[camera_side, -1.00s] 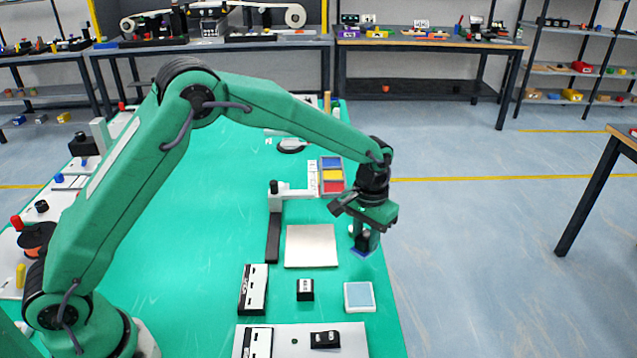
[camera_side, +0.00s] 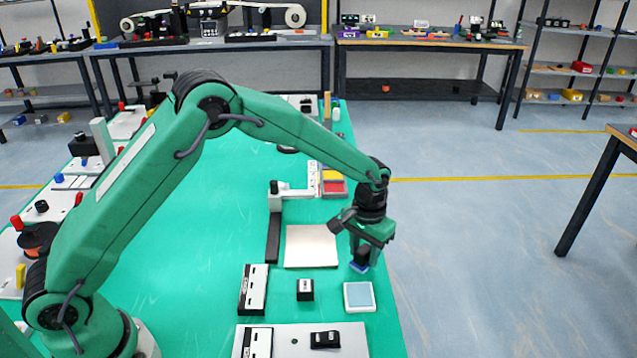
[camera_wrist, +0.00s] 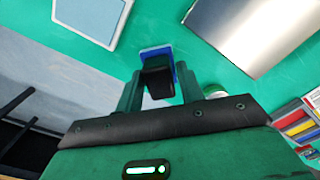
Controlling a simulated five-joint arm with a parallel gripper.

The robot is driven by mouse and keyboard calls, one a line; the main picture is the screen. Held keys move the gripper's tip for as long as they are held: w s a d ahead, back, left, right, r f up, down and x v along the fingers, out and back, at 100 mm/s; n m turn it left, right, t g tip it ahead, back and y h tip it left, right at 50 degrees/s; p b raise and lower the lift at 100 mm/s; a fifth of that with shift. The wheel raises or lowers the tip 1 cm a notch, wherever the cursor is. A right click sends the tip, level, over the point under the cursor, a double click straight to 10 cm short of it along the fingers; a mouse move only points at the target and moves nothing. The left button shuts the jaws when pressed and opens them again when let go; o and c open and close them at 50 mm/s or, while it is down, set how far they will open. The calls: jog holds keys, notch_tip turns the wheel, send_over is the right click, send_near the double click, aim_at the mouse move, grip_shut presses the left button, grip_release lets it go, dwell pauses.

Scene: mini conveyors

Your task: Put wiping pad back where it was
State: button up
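The wiping pad (camera_side: 359,267) has a blue base and a black grip. My gripper (camera_side: 364,248) is shut on the black grip, with the pad below the fingers, near the right edge of the green mat. In the wrist view, the pad's black grip (camera_wrist: 157,77) sits between the two green fingers, its blue base showing beyond it. A white-rimmed tray with a pale blue inside (camera_side: 345,298) lies just in front of the pad, apart from it; it also shows at the top of the wrist view (camera_wrist: 112,15). I cannot tell whether the pad touches the mat.
A pale metal plate (camera_side: 311,246) lies left of the pad. A small black block (camera_side: 305,290) sits left of the tray. A bin with coloured sections (camera_side: 333,188) stands behind. A grey panel with a black switch (camera_side: 290,342) is at the front. The mat's right edge is close.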

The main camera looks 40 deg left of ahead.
aim_at(364, 249)
jog(key=shift+o, duration=0.8)
jog(key=shift+r, duration=0.1)
notch_tip(364, 249, up, 12)
jog(key=shift+r, duration=0.15)
dwell(0.6)
